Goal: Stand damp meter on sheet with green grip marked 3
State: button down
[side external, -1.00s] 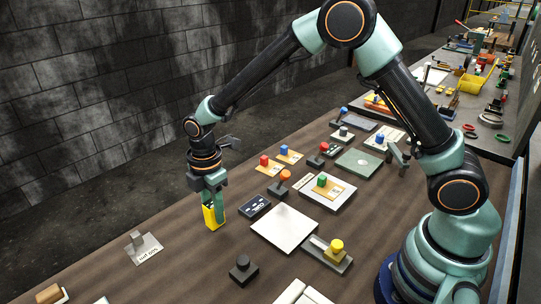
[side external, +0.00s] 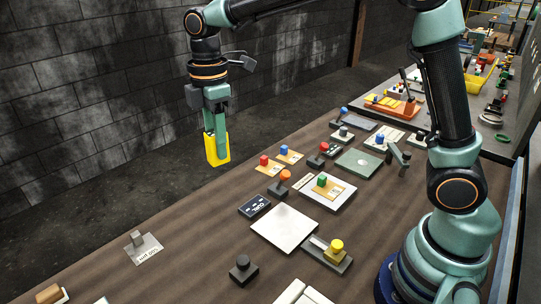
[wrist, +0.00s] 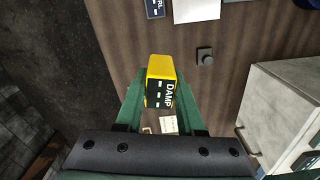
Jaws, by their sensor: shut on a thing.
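My gripper (side external: 216,122) is shut on the yellow damp meter (side external: 217,150) and holds it upright in the air, above the left part of the bench. In the wrist view the damp meter (wrist: 160,68) sits between the fingers, with a black face lettered DAMP. The green grip (side external: 322,180) stands on a tan sheet (side external: 336,192), which lies on a pale slab right of the meter. The mark on that sheet is too small to read.
Tan sheets with a red grip (side external: 264,160) and a blue grip (side external: 284,150) lie behind. A bare white plate (side external: 284,229), a dark CTRL box (side external: 254,206), an orange knob (side external: 285,175) and a yellow knob (side external: 337,246) are nearby.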

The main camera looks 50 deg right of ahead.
jog(key=s+d+f+m, duration=0.4)
jog(key=s+d+m, duration=0.5)
jog(key=d+m, duration=0.45)
jog(key=s+d+r+n, duration=0.2)
jog(key=d+r+n, duration=0.1)
jog(key=d+n, duration=0.45)
jog(key=s+d+r+n, duration=0.1)
jog(key=d+r+n, duration=0.2)
jog(key=d+n, duration=0.4)
jog(key=shift+n, duration=0.8)
jog(key=f, duration=1.9)
jog(key=shift+s+a+f, duration=0.2)
jog(key=shift+a+f, duration=0.1)
jog(key=shift+f, duration=0.2)
jog(key=c, duration=0.5)
grip_release()
jog(key=shift+r, duration=0.1)
